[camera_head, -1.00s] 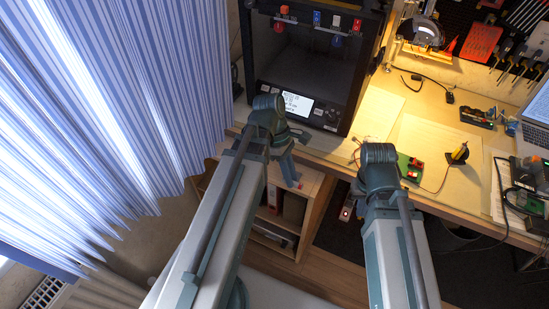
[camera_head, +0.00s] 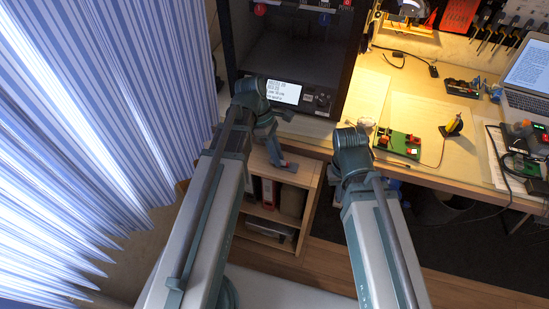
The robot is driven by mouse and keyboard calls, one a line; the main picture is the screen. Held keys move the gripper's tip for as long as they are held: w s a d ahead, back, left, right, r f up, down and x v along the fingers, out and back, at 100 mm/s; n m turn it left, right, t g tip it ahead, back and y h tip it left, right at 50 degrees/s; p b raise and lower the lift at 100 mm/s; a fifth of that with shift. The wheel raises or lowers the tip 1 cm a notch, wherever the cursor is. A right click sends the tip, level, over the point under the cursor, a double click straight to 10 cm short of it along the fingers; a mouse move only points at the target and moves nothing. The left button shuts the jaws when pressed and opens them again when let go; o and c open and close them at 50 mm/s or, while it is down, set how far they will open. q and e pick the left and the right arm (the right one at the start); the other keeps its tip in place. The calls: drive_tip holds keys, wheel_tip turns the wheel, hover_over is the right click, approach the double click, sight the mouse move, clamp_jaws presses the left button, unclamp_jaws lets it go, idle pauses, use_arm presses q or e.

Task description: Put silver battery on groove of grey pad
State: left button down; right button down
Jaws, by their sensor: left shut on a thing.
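My left gripper (camera_head: 279,155) hangs below my left wrist, in front of the desk edge and above the open shelf unit. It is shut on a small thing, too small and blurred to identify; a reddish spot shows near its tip. My right arm ends at a dark wrist joint in front of the desk, left of the green circuit board (camera_head: 393,148); its gripper is hidden behind it. I cannot make out the silver battery or the grey pad with its groove for certain in this view.
A black printer-like box with a lit screen (camera_head: 284,91) stands on the desk at the back. The laptop (camera_head: 526,75) and a dark tray (camera_head: 464,89) are at the right. A striped curtain (camera_head: 90,110) fills the left. Pale sheets on the desk middle leave some clear room.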

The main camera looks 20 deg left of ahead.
use_arm(q)
drive_tip(key=shift+d+r, duration=0.1)
drive_tip(key=c, duration=1.2)
unclamp_jaws()
drive_tip(key=shift+f, duration=0.2)
drive_tip(key=shift+c, duration=0.2)
drive_tip(key=o, duration=0.5)
drive_tip(key=shift+c, duration=0.2)
drive_tip(key=shift+r, duration=0.15)
